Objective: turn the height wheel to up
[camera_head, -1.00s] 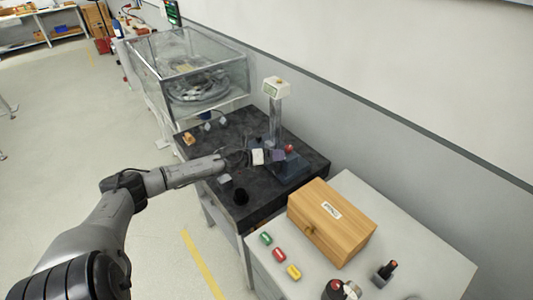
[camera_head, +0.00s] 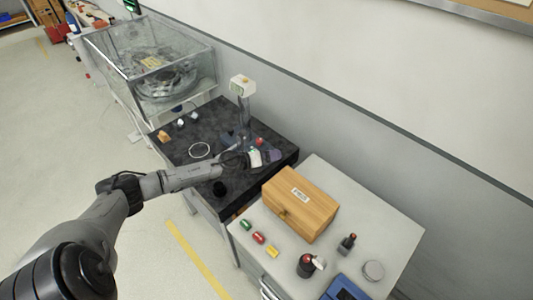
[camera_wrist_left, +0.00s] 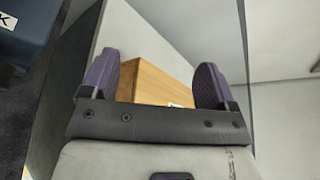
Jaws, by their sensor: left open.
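A height gauge (camera_head: 242,105) with a pale display head stands upright on the dark stone table (camera_head: 182,152). A small red knob (camera_head: 259,141) shows near its base. I cannot make out the height wheel for certain; the gripper and wrist cover part of the base. My left gripper (camera_head: 274,156) is just in front of the base, near the table's right edge. Its purple fingers are apart in the left wrist view (camera_wrist_left: 157,82), with nothing held between them. Whether it touches the gauge cannot be told. My right gripper is not in view.
A wooden box (camera_head: 300,205) stands on the pale cabinet (camera_head: 375,215) at the right, behind the fingers in the wrist view. Green, red and yellow pieces lie before it. A glass case (camera_head: 150,65) stands beyond.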

